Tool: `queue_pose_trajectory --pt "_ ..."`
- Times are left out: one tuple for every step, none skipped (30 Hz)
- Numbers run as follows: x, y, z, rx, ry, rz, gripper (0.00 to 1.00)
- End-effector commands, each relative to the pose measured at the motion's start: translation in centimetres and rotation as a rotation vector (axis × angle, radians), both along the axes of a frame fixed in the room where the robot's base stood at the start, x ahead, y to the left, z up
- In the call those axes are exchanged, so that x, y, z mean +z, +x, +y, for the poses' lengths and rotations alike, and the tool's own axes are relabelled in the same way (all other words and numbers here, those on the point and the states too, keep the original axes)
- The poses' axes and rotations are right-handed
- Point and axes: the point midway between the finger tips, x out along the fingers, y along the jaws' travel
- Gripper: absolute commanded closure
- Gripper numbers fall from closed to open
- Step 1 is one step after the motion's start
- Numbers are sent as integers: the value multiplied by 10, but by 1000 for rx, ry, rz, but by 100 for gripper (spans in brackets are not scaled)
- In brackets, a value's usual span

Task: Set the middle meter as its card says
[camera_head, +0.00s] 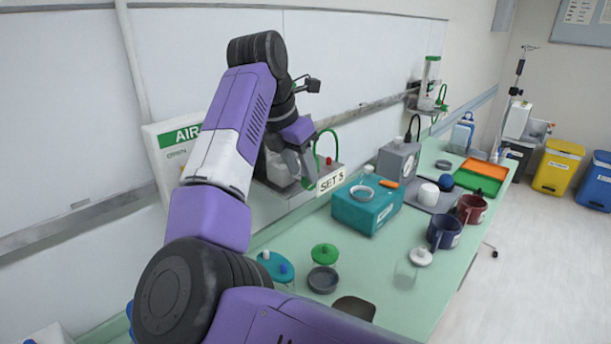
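A card reading "SET 3" (331,180) shows at the front of a grey-white wall unit, the middle meter (275,186), with a green hose and a small red part at its right. Most of this meter is hidden behind my arm and gripper. My gripper (303,172) is at the meter, just left of and above the card. I cannot tell whether it touches a knob, or whether its fingers are open. The meter's tube and reading are not visible.
Another meter (431,86) with a green hose is on the wall farther right. An "AIR" panel (178,137) is at left, partly behind my arm. The green counter (400,285) below holds a teal box (366,207), jars, mugs (445,230) and trays (480,178).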

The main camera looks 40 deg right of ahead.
Motion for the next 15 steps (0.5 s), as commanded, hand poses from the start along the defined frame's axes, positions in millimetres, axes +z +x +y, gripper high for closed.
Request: queue_pose_trajectory --pt "-6 -1 -4 -2 -1 3 60" --pt "-10 -1 -5 -2 -2 4 60" --pt "-15 0 -7 0 -2 3 60" --pt "-17 0 -8 0 -3 2 60" --pt "-20 0 -9 0 -3 2 60" --pt "-23 0 -10 0 -3 2 60" --pt "-25 0 -11 1 -3 1 60" --pt "-27 0 -12 1 -3 2 60" --pt "-28 0 -12 1 -3 1 60" --pt "-29 0 -12 1 -2 0 60" --pt "-29 0 -13 1 -2 0 60" --pt "-30 0 -13 1 -2 0 60" --pt "-30 0 -13 1 -2 0 60" --pt "-30 0 -13 1 -2 0 60" --pt "-30 0 -13 1 -2 0 60"
